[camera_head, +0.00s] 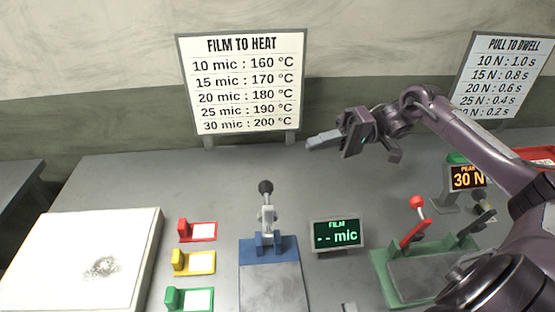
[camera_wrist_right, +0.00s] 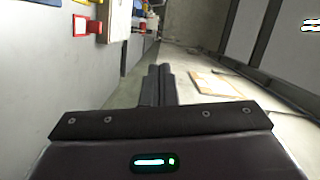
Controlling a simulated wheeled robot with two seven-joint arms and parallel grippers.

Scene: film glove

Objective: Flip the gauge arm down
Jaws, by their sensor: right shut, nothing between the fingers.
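The gauge (camera_head: 270,270) has a blue base and a grey plate on the table. Its light grey arm (camera_head: 267,218) with a black knob (camera_head: 265,187) stands upright at the back of the base. The film display (camera_head: 337,234) beside it reads "-- mic". My right gripper (camera_head: 318,141) is shut and empty, raised above the table behind and to the right of the knob, apart from it. Its closed fingers also show in the right wrist view (camera_wrist_right: 158,86). My left gripper is not in view.
Red (camera_head: 198,230), yellow (camera_head: 194,262) and green (camera_head: 190,298) holders stand left of the gauge. A white pad (camera_head: 130,235) lies further left. A green-based device (camera_head: 384,275) with a red lever (camera_head: 414,228) and a "30 N" display (camera_head: 467,178) are at right. Signs stand behind.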

